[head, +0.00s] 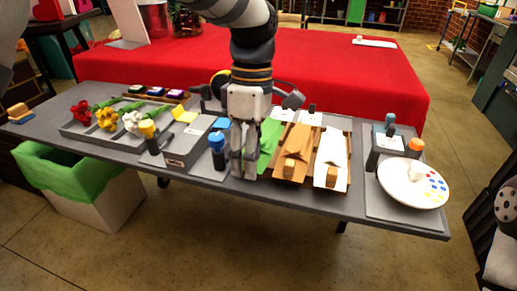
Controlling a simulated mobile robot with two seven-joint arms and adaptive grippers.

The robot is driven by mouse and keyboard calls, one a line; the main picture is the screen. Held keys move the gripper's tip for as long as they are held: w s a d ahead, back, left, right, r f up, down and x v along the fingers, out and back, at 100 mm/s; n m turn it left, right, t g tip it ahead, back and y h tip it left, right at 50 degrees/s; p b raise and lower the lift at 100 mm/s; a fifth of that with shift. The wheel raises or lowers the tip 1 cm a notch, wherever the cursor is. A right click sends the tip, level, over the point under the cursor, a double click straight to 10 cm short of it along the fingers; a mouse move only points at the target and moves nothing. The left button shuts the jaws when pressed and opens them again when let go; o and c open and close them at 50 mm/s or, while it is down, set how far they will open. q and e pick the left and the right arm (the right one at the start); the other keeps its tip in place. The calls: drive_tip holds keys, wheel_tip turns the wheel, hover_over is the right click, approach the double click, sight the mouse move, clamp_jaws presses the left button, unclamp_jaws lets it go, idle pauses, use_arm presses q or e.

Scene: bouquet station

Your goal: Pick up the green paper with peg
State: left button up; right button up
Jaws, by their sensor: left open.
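The green paper (270,141) lies on a wooden rack on the grey table, at the left of the orange-brown and white papers. My left gripper (244,174) points straight down over the left part of the green paper and hides much of it. Its jaws are open. A peg on the green paper cannot be made out; the gripper covers the near end. Whether the fingers touch the paper cannot be told. My right gripper is not in view.
The orange-brown paper (294,143) and white paper (332,148) each carry a wooden peg. A blue-topped bottle (217,150) stands close left of the gripper. A flower tray (78,131) is at left, a paint palette (398,190) at right. A red-covered table (350,75) stands behind.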

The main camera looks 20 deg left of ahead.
use_arm(q)
clamp_jaws()
drive_tip(key=shift+r, duration=0.1)
